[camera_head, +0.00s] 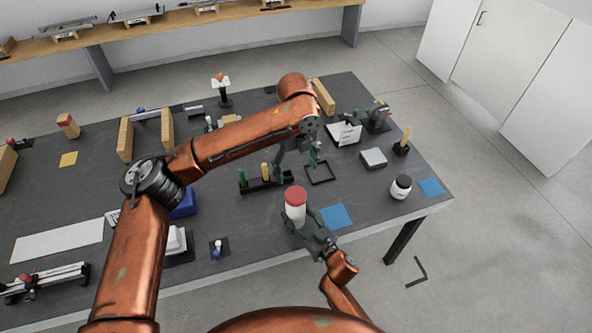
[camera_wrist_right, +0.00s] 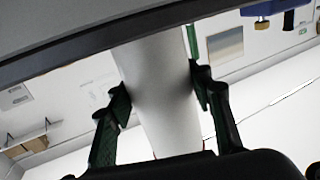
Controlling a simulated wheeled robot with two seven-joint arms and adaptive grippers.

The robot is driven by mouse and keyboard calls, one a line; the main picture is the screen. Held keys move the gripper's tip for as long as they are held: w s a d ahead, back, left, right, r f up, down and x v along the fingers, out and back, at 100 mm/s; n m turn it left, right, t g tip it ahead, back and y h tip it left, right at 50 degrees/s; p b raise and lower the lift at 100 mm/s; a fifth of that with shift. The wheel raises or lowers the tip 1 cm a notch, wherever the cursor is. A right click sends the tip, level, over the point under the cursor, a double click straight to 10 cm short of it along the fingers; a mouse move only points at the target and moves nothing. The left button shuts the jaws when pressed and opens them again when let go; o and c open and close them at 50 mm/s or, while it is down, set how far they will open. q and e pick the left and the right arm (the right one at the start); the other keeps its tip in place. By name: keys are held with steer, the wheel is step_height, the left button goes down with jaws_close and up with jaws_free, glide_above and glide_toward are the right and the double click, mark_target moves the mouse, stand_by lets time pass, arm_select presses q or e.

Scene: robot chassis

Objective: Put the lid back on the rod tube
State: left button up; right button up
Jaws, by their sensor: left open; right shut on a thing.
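The rod tube (camera_head: 296,213) is a white upright cylinder near the front edge of the table in the head view. A red lid (camera_head: 295,194) sits on its top; I cannot tell whether it is fully seated. My right gripper (camera_head: 308,231) is shut on the tube's side from the front right. In the right wrist view the white tube (camera_wrist_right: 163,95) runs between the two fingers. My left gripper (camera_head: 299,160) is open and apart from the lid, above and behind it.
A black rack (camera_head: 264,184) with green and yellow rods stands behind the tube. A black square frame (camera_head: 320,174) lies to its right. A blue mat (camera_head: 337,216) lies right of the tube.

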steer(key=o, duration=1.8)
steer(key=shift+c, duration=0.2)
steer(key=v, duration=1.2)
